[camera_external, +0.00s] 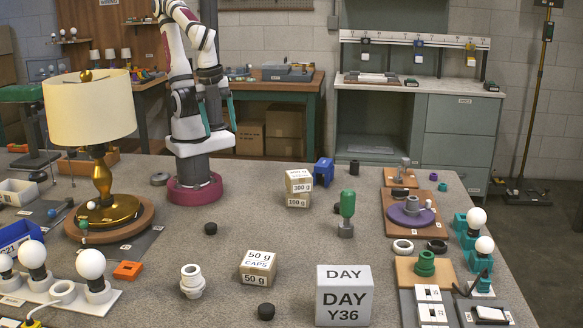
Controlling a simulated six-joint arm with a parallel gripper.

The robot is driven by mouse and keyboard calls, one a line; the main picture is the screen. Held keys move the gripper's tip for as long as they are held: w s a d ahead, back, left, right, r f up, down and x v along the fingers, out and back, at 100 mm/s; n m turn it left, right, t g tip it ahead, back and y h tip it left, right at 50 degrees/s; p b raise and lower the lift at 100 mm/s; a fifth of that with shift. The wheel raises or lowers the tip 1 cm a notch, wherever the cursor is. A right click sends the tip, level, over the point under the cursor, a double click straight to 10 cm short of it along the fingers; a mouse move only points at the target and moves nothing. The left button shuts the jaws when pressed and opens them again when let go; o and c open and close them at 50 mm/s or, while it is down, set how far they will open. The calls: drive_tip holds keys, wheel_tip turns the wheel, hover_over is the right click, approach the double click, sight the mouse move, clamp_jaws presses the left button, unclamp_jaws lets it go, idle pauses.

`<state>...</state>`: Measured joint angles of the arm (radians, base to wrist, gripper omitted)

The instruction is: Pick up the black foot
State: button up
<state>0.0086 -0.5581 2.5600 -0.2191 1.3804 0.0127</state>
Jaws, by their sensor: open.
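Small black round pieces lie on the grey table: one (210,228) in front of my arm's base, one (266,311) near the front edge, and one (337,208) beside the green-handled tool. I cannot tell which of them is the black foot. My gripper (214,112) hangs high in front of my arm's column, with its teal fingers apart and pointing down. It is open and empty, well above the table and apart from all the black pieces.
A brass lamp with a cream shade (90,108) stands at the left. Cardboard boxes (258,262), a white DAY box (344,296), a white fitting (192,281) and a green-handled tool (347,204) stand mid-table. Trays and bulbs (477,218) crowd the right. Clear table surrounds the nearer black pieces.

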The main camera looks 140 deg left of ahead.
drive_tip(key=n+h, duration=0.6)
drive_tip(key=n, duration=1.5)
hover_over(211, 224)
drive_tip(key=w+a, duration=0.1)
drive_tip(key=a, duration=0.5)
wheel_tip(211, 224, down, 7)
drive_tip(key=shift+g, duration=0.3)
drive_tip(key=x, duration=1.5)
drive_tip(key=shift+w+d+f, duration=0.1)
drive_tip(key=shift+d+f, duration=0.05)
drive_tip(key=shift+f, duration=0.1)
clamp_jaws()
